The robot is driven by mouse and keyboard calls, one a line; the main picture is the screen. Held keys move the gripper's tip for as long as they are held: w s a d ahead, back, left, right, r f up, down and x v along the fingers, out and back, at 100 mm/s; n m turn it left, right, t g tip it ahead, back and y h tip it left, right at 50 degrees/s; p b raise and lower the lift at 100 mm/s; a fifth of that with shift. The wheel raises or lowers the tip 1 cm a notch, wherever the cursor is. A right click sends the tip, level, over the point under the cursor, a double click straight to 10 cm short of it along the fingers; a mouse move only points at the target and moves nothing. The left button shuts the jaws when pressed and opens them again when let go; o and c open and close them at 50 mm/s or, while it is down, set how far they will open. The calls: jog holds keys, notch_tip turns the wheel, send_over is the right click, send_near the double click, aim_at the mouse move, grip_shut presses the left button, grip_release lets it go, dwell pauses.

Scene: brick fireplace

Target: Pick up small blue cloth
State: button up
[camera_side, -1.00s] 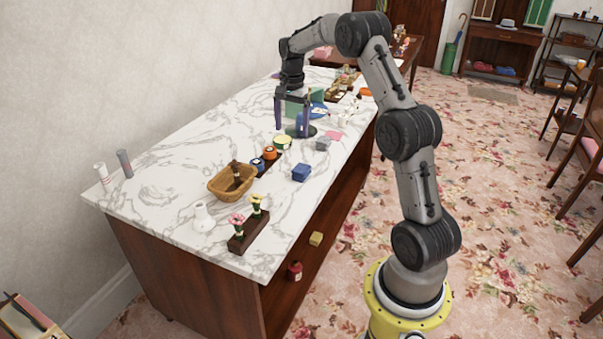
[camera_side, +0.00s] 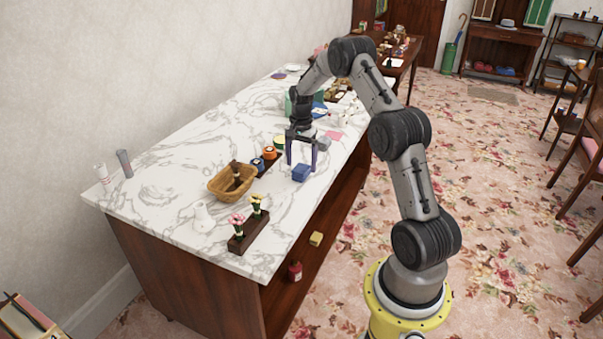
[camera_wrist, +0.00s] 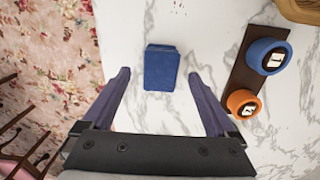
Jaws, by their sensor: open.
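The small blue cloth (camera_side: 301,173) is a compact folded block lying on the marble counter near its front edge. In the wrist view the cloth (camera_wrist: 161,68) lies ahead of the fingertips, roughly midway between them sideways. My gripper (camera_side: 301,168) is open and empty, with its fingers pointing down at the cloth. In the wrist view the two fingers of my gripper (camera_wrist: 159,73) are spread wider than the cloth, and neither appears to touch it. The exact height of the fingertips above the counter is hard to tell.
A dark rack with a blue roll (camera_wrist: 268,56) and an orange roll (camera_wrist: 243,103) stands beside the cloth. A wicker basket (camera_side: 220,190) and a flower stand (camera_side: 240,242) are nearby. A grey folded cloth (camera_side: 324,143) lies behind.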

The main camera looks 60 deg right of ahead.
aim_at(302, 168)
jog(key=shift+d+f, duration=0.1)
jog(key=shift+f, duration=1.45)
jog(key=c, duration=1.4)
jog(key=shift+r, duration=0.1)
